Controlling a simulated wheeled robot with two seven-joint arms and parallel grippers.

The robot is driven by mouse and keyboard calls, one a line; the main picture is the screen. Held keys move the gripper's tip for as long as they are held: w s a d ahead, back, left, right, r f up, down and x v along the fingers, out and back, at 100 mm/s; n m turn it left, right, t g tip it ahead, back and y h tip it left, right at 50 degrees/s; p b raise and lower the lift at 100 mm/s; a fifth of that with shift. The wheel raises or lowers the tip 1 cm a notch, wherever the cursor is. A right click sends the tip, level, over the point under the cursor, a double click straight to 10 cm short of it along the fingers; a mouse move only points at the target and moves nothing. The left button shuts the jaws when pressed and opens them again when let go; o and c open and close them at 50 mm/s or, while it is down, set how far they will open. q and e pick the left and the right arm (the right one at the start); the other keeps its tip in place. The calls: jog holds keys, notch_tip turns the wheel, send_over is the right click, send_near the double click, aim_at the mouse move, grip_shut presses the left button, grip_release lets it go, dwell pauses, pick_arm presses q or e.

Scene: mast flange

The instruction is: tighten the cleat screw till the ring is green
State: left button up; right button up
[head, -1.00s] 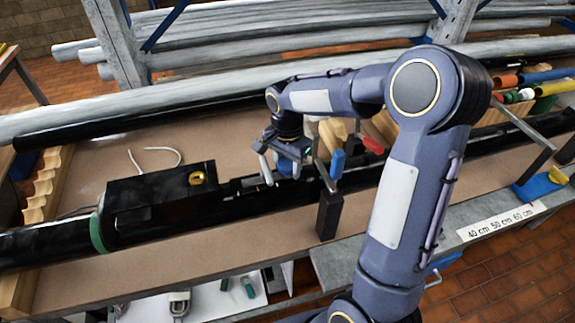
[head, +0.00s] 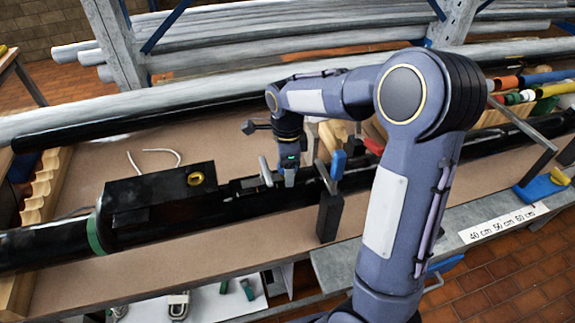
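My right arm comes in from the lower right and bends over the bench. Its gripper (head: 279,176) points down at the dark fitting (head: 240,186) on the black mast tube (head: 40,248). Small grey parts show at its tip, but I cannot tell whether the fingers are apart or shut on something. The cleat screw is not clearly visible there. A gold-yellow ring (head: 195,178) with a dark centre sits on the black box-shaped block (head: 150,195), left of the gripper. A green band (head: 95,235) goes round the tube further left. My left gripper is not in view.
A white cable (head: 155,155) lies behind the block. Wooden cradles (head: 40,195) are at the left. Grey pipes lie along the back. The brown bench top in front is mostly clear.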

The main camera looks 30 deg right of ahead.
notch_tip(320, 180, up, 5)
jog(key=p, duration=0.4)
dwell(0.4)
